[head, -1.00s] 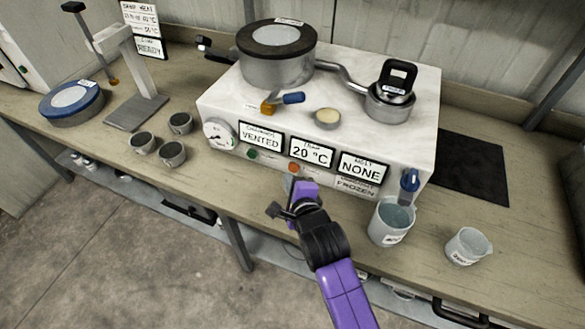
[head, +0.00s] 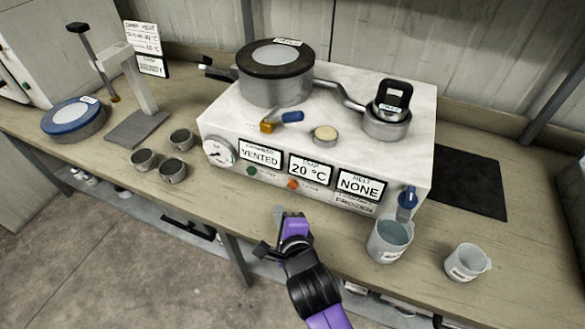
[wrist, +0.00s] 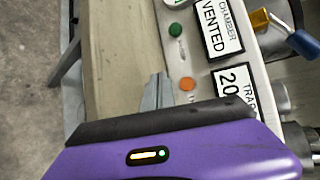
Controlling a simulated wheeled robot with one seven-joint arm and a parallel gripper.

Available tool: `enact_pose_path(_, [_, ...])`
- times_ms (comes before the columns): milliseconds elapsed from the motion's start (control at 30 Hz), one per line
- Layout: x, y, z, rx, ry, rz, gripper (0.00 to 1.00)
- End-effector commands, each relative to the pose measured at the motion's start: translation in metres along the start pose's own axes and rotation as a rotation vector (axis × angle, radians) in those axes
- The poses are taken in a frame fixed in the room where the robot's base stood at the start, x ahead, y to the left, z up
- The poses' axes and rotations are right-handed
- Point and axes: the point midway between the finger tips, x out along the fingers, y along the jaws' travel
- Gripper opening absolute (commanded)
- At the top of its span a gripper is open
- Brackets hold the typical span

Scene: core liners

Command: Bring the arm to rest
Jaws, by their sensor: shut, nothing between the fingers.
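My gripper (head: 280,217) is in front of the white machine's front panel, over the front strip of the bench, with nothing held. In the wrist view its fingertips (wrist: 157,92) are together, close to the panel's green and orange buttons in the picture; I cannot tell the exact gap to the panel. My arm, purple and black, comes up from the bottom of the head view. The white machine (head: 225,118) shows the signs VENTED, 20 °C and NONE.
Several grey cups (head: 173,170) stand left of the machine. A jug of water (head: 390,240) and a smaller beaker (head: 467,262) stand at the right. A lidded pot (head: 275,85) and a blue-handled valve (head: 290,117) are on the machine. A dark mat (head: 460,180) lies at the right.

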Motion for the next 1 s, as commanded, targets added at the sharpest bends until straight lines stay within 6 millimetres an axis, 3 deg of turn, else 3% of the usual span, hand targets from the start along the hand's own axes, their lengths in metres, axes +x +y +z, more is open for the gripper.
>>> enact_pose_path(233, [0.000, 0.000, 0.000, -0.018, 0.000, 0.000, 0.00])
enact_pose_path(367, [0.000, -0.006, 0.004, -0.142, -0.013, -0.024, 0.00])
enact_pose_path(533, [-0.017, -0.046, 0.023, -0.469, -0.056, -0.174, 0.00])
enact_pose_path(633, [-0.043, -0.050, 0.018, -0.673, -0.044, -0.253, 0.00])
enact_pose_path(767, [-0.087, -0.044, -0.003, -0.932, 0.016, -0.333, 0.00])
enact_pose_path(1000, [-0.183, -0.025, -0.050, -1.331, 0.186, -0.384, 0.00])
